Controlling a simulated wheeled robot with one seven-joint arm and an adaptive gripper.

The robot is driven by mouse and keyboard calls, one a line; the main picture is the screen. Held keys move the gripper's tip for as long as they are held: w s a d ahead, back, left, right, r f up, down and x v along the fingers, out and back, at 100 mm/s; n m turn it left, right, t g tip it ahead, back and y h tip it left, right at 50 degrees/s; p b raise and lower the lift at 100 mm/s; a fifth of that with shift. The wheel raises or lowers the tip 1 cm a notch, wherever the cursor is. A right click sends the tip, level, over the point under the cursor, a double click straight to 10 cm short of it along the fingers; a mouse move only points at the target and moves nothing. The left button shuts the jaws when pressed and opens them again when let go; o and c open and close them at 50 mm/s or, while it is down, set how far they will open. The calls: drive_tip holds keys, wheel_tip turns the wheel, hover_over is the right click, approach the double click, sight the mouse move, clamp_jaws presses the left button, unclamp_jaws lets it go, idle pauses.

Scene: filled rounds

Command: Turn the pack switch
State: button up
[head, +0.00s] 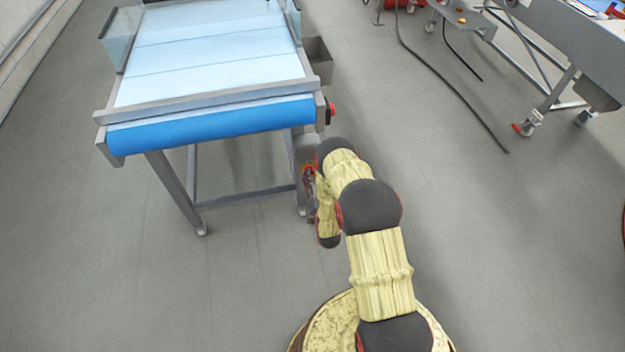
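A conveyor table (205,104) with a pale belt and a blue front roller stands at the upper left. A red knob or button (332,111) sits on the right side of its front end; I cannot tell if it is the pack switch. A grey box (306,150) is below the frame near the right front leg, partly hidden by my arm. My gripper (308,183) is beside that leg, just under the box. It is small and mostly hidden by my arm, so its fingers and any contact do not show clearly.
A grey bin (318,60) hangs on the conveyor's right side. A wheeled metal machine (570,50) stands at the upper right. A dark cable (450,85) lies on the floor before it. The floor at lower left and right is clear.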

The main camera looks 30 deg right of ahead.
drive_tip(key=shift+c, duration=1.3)
drive_tip(key=c, duration=0.4)
clamp_jaws()
